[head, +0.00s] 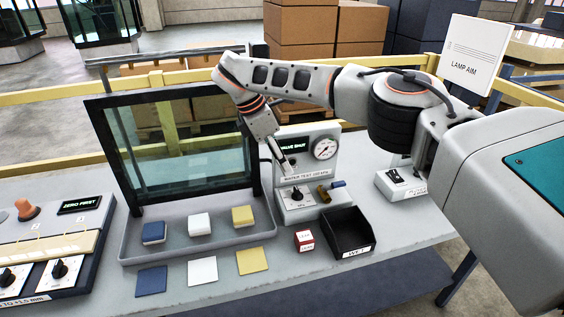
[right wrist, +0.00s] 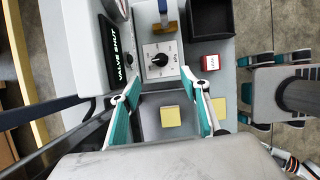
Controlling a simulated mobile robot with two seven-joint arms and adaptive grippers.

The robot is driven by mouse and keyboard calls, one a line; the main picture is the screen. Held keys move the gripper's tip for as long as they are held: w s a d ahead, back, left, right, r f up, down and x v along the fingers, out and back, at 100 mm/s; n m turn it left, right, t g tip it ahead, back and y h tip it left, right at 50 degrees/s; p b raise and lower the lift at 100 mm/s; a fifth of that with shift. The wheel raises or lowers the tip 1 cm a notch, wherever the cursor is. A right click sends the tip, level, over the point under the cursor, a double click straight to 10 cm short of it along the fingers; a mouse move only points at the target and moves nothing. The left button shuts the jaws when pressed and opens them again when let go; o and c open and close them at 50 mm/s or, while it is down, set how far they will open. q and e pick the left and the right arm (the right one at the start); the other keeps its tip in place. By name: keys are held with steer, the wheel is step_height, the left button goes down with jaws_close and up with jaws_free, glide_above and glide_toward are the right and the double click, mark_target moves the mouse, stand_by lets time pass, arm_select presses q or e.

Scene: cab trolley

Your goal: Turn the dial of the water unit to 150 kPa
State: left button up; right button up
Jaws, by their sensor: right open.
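The water unit (head: 312,160) is a pale box on the bench with a round gauge (head: 325,148), a VALVE SHUT display and a black dial (head: 297,194) on its lower plate. In the right wrist view the dial (right wrist: 159,59) sits on a white scale plate, ahead of and between the fingers; its pointer setting is too small to read. My right gripper (head: 287,170) hangs above the dial, apart from it. Its two teal fingers are spread wide and empty in the right wrist view (right wrist: 166,82).
A brass valve (head: 323,193) with a blue handle is just right of the dial. A red box (head: 304,240) and a black bin (head: 347,236) stand in front. A glass-panelled frame (head: 185,186) and a tray with coloured blocks are to the left.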

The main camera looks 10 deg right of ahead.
steer(key=shift+c, duration=0.4)
steer(key=c, duration=0.5)
steer(key=n+t+y+p, duration=0.4)
steer(key=n+y+p, duration=0.1)
steer(key=n, duration=1.3)
glide_toward(298, 191)
steer(key=f, duration=0.1)
steer(key=x, duration=0.3)
steer(key=p+x, duration=0.1)
steer(key=x, duration=0.2)
steer(key=shift+w, duration=0.25)
steer(key=shift+w+f, duration=0.3)
steer(key=shift+f, duration=0.35)
jaws_close()
